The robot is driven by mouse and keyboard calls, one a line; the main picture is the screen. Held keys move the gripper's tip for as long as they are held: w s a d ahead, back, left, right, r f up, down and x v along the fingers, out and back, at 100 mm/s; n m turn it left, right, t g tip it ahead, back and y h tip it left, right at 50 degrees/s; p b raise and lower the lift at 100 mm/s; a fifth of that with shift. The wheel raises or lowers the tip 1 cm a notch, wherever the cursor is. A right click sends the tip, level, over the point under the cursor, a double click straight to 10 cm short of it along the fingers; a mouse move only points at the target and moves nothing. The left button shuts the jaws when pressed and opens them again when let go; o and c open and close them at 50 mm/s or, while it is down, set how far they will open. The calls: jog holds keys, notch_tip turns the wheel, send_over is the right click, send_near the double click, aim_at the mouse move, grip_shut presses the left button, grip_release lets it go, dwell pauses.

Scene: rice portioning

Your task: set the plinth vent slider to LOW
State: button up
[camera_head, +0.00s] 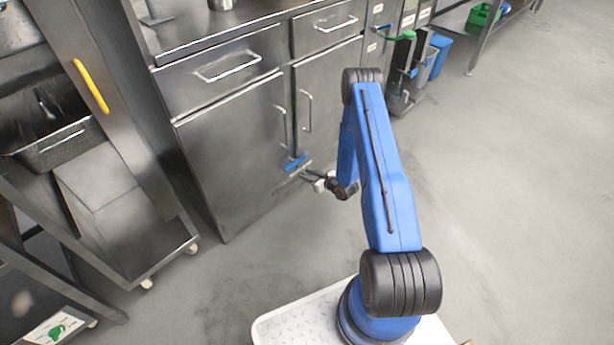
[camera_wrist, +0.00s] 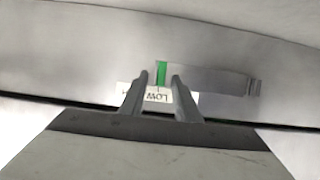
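The plinth vent (camera_wrist: 215,82) shows in the wrist view as a grey horizontal strip low on the steel front. A narrow green upright mark (camera_wrist: 161,70) is at its left end; I cannot tell if this is the slider itself. A small ribbed grey piece (camera_wrist: 254,88) is at the right end. A white label (camera_wrist: 158,97) reads LOW, upside down, just below the green mark. My gripper (camera_wrist: 160,78) is open, its two fingers apart on either side of the green mark and label. I cannot tell if they touch the panel. In the head view my gripper (camera_head: 319,183) is low at the cabinet base.
The steel cabinet (camera_head: 230,150) has doors and drawers with bar handles. A blue strip (camera_head: 297,162) is low on its front near my gripper. A wheeled steel rack (camera_head: 120,205) stands at the left. The grey floor (camera_head: 490,200) is clear to the right.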

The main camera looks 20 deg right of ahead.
jog(key=v, duration=1.6)
jog(key=shift+s, duration=0.35)
jog(key=shift+d, duration=0.15)
jog(key=shift+r, duration=0.1)
